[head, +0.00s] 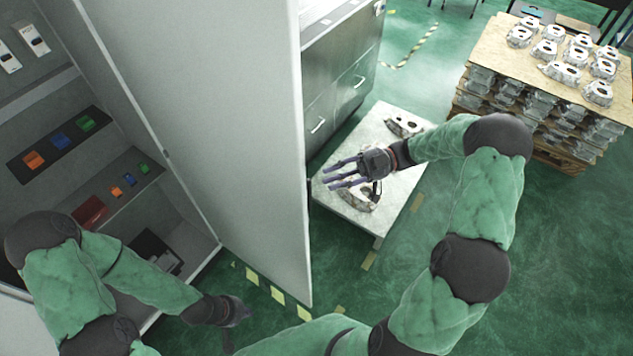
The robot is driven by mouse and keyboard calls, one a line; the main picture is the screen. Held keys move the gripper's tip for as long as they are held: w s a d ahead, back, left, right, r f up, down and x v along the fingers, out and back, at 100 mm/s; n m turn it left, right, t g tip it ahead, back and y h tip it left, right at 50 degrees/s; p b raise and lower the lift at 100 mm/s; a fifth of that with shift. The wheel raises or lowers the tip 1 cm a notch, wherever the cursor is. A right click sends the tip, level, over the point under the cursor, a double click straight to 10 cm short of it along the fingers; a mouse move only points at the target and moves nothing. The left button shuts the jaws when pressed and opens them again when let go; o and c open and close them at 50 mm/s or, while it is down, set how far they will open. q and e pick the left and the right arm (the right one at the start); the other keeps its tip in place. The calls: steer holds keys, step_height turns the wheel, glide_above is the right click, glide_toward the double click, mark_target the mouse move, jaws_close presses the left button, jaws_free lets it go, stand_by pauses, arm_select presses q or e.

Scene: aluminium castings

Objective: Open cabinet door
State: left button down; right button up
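The tall grey cabinet (25,103) stands at the left, with shelves holding small coloured items showing inside. Its light grey door (235,130) stands wide open, swung out toward the middle of the picture. My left gripper (236,313) is low, near the bottom front edge of the cabinet, apart from the door; its fingers are dark and hard to make out. My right gripper (345,172) is a dark hand to the right of the door's free edge, with its fingers spread, empty and pointing left. It appears apart from the door.
A low white platform (405,188) with metal castings stands right of the door, below my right gripper. A grey drawer unit (345,75) stands behind it. A pallet stack of castings (480,55) is at the upper right. Green floor (560,250) is clear at the lower right.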

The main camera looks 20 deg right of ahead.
steer(key=d, duration=0.4)
steer(key=shift+d, duration=0.2)
stand_by(0.4)
